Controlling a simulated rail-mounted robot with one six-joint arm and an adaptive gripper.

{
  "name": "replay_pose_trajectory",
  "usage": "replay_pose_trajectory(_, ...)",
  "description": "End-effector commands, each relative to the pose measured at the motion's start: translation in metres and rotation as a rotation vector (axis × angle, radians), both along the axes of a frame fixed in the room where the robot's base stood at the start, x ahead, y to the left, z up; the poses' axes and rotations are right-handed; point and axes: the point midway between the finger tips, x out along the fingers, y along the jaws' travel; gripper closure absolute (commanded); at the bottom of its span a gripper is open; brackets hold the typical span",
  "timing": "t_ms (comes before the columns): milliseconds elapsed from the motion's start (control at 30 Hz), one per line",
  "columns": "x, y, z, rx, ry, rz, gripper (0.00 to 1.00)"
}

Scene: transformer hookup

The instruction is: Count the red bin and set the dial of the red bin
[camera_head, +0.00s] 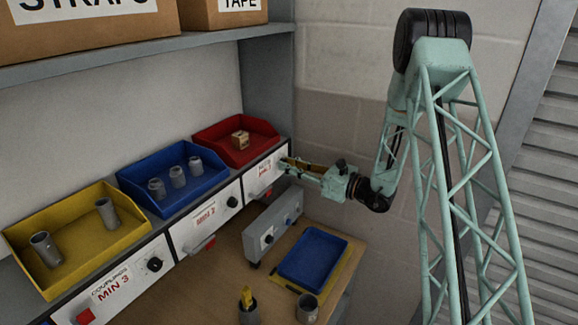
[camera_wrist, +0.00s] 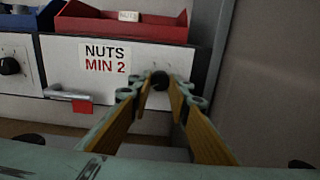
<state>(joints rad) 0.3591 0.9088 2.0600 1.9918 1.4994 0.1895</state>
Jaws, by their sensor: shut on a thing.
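The red bin (camera_head: 208,142) stands on the ledge at the right end of the row. One small tan box (camera_head: 240,140) lies in it; in the wrist view that box, marked NUTS (camera_wrist: 128,16), shows above the bin's front wall (camera_wrist: 120,30). The panel below reads NUTS MIN 2 (camera_wrist: 104,60). Its black dial (camera_wrist: 160,79) is at the panel's right. My gripper (camera_wrist: 161,88) has its fingertips on either side of the dial, shut on it. In the head view my gripper (camera_head: 288,164) hides the dial. The dial's pointer is not readable.
A blue bin (camera_head: 140,180) with 3 grey cylinders and a yellow bin (camera_head: 85,222) with 2 stand to the left, each above a dial panel. A grey control box (camera_head: 272,226), a blue tray (camera_head: 312,258) and cups are on the bench below. A wall is close on the right.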

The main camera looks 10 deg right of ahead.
Motion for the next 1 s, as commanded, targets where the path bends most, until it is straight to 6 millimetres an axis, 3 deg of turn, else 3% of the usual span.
replay_pose_trajectory(1000,-0.0004,0.0005,0.0025,0.477,0.475,0.000,0.93)
